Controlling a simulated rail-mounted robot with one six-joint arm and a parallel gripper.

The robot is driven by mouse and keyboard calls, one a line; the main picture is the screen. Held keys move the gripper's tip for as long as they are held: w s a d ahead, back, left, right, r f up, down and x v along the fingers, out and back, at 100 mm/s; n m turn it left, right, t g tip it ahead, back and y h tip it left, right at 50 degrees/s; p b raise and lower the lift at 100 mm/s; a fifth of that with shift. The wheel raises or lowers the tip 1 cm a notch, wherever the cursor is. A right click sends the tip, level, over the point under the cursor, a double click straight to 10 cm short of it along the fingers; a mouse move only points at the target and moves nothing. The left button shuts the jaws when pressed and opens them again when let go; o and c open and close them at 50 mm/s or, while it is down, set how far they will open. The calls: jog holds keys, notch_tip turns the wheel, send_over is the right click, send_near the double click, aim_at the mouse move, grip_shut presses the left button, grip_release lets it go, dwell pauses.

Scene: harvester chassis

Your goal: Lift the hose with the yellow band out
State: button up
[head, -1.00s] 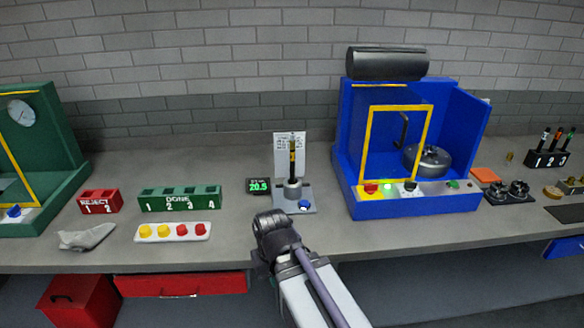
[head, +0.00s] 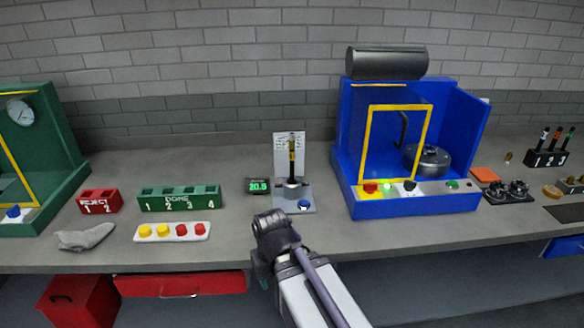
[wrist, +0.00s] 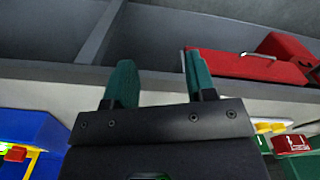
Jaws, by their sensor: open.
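A thin dark hose with a yellow-orange band (head: 292,157) stands upright in a metal holder on the small grey stand (head: 309,193) at the middle of the bench. A printed card (head: 283,142) stands behind it. My gripper (wrist: 160,82) shows in the wrist view with its two teal fingers apart and nothing between them. In the head view it is mostly hidden by my arm, low in front of the bench edge, apart from the hose. The hose does not show in the wrist view.
A display reading 20.5 (head: 258,186) sits left of the stand. A blue machine (head: 385,208) with a yellow frame stands to the right. A green DONE rack (head: 180,203) and red REJECT rack (head: 99,208) are left. A black numbered rack (head: 547,158) holds other hoses at far right.

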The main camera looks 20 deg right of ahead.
jog(key=w+d+m+t+y, duration=0.1)
jog(key=w+d+m, duration=0.1)
jog(key=w+d, duration=0.1)
jog(key=w+d+m+t+y+b, duration=0.1)
jog(key=w+d+m+y, duration=0.1)
jog(key=w+d, duration=0.2)
jog(key=w+d+m+t+y+b, duration=0.1)
jog(key=w+d+m, duration=0.2)
jog(key=w+d, duration=0.1)
jog(key=shift+w, duration=0.1)
jog(key=w+d+r+m+t, duration=0.1)
jog(key=w+d+m+t+y, duration=0.1)
jog(key=w+m, duration=0.1)
jog(key=w+d+r+m+t+y, duration=0.1)
jog(key=w, duration=0.1)
jog(key=shift+w+d+r+m, duration=0.15)
jog(key=shift+d+r+m, duration=0.15)
jog(key=w+d+r+m+t+y, duration=0.2)
jog(key=w+d+r+m+t, duration=0.55)
jog(key=m, duration=0.35)
jog(key=m+t+h, duration=0.1)
jog(key=m+t, duration=0.2)
jog(key=m, duration=0.6)
send_near(294, 145)
jog(key=w, duration=0.2)
jog(key=x, duration=1.1)
jog(key=shift+s+a, duration=0.1)
jog(key=shift+a, duration=0.2)
jog(key=shift+s, duration=0.1)
grip_shut()
